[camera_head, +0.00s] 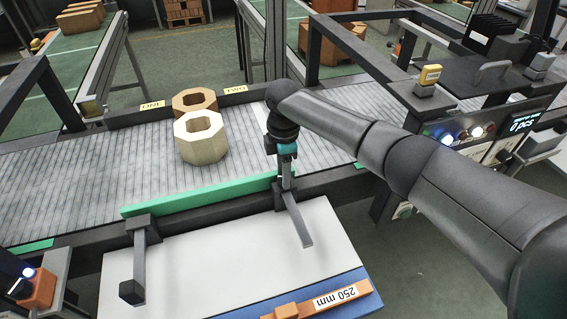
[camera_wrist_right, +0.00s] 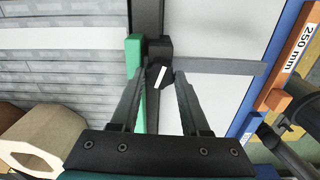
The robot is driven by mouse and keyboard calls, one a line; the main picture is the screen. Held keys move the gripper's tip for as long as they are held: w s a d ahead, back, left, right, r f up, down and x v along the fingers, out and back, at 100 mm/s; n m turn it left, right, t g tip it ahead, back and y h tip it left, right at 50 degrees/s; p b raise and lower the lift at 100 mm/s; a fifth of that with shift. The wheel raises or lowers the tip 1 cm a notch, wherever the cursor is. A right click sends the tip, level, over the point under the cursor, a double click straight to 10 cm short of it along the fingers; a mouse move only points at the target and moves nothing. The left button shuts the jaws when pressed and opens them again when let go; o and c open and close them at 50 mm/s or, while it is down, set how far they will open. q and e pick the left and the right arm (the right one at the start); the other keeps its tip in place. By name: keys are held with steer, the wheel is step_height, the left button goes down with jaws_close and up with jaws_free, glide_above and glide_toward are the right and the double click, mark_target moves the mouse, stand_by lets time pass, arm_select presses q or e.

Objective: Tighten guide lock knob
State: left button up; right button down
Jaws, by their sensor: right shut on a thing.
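A black guide lock knob (camera_wrist_right: 158,76) with a white mark shows between the two fingers of my right gripper (camera_wrist_right: 157,88) in the right wrist view. My right gripper (camera_head: 287,180) is shut on this knob, pointing down at the right end of the green guide rail (camera_head: 200,194). In the head view the gripper largely hides the knob. The white mark is tilted in the wrist view. A grey bar (camera_head: 298,220) runs from the knob's mount over the white plate. The rail also shows in the wrist view (camera_wrist_right: 134,55). My left gripper is not in view.
Two octagonal blocks, one pale (camera_head: 203,151) and one brown (camera_head: 187,100), stand on the grey conveyor (camera_head: 70,185) behind the rail. A second bracket (camera_head: 140,245) holds the rail's left end. An orange 250 mm gauge (camera_head: 325,300) lies on the blue front edge.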

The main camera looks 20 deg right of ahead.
steer(key=m+p, duration=0.3)
steer(key=shift+r+m+p, duration=0.15)
steer(key=shift+m+p, duration=0.15)
steer(key=shift+m, duration=0.1)
steer(key=m+p, duration=0.2)
steer(key=shift+m, duration=0.4)
steer(key=m+p, duration=0.1)
steer(key=m, duration=0.1)
steer(key=shift+m, duration=0.3)
steer(key=m+p, duration=0.2)
steer(key=m, duration=0.3)
steer(key=m+p, duration=0.1)
steer(key=m, duration=0.4)
steer(key=shift+d, duration=0.1)
steer(key=shift+w+m, duration=0.1)
steer(key=shift+m, duration=0.2)
steer(key=shift+c, duration=1.9)
jaws_free()
